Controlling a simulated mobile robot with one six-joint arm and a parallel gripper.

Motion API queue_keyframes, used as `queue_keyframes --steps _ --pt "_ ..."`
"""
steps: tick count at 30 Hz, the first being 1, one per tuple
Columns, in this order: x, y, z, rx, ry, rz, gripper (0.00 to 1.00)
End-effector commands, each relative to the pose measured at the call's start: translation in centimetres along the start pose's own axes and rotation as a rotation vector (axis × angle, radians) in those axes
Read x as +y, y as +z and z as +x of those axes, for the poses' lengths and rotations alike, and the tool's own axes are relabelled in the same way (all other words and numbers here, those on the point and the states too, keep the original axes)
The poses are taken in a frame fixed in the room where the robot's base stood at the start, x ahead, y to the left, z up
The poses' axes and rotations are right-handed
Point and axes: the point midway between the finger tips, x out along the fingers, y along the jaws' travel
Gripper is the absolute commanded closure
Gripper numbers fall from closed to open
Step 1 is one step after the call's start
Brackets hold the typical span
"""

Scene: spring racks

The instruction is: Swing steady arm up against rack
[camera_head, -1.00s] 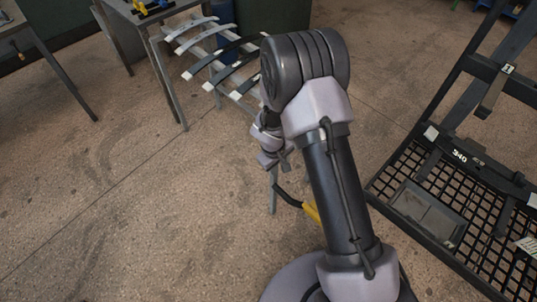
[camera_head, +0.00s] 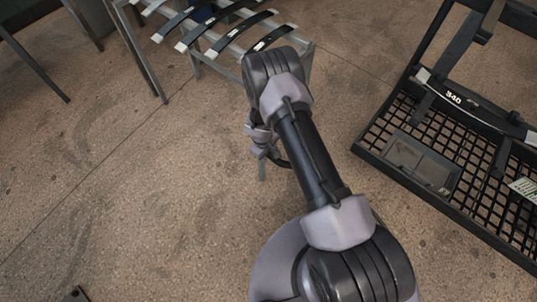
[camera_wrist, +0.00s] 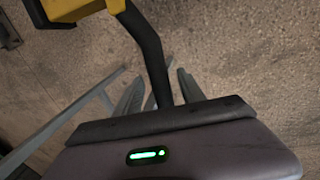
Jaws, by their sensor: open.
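The grey spring rack (camera_head: 308,60) stands at the top of the head view, with several curved dark leaf springs across it. A dark bent rod (camera_head: 280,163), which looks like the steady arm, shows beside my arm's wrist. In the wrist view the rod (camera_wrist: 150,45) runs down from a yellow piece (camera_wrist: 90,8). My gripper (camera_head: 262,152) is low in front of the rack, partly hidden by my arm. In the wrist view my gripper (camera_wrist: 160,92) is open, and the rod crosses between its grey fingers. I cannot tell whether they touch it.
A black rack with a mesh base (camera_head: 375,140), marked 340, stands at the right. A grey box (camera_head: 422,160) sits on its mesh. Thin table legs (camera_head: 140,55) stand at the upper left.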

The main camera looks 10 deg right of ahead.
Motion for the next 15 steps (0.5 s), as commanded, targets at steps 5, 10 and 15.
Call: queue_keyframes --steps 5,10,15 --pt "0.04 -0.02 0.00 0.000 0.000 0.000 0.53" --pt "0.03 -0.01 -0.01 0.000 0.000 0.000 0.75" --pt "0.03 0.00 -0.02 0.000 0.000 0.000 1.00"
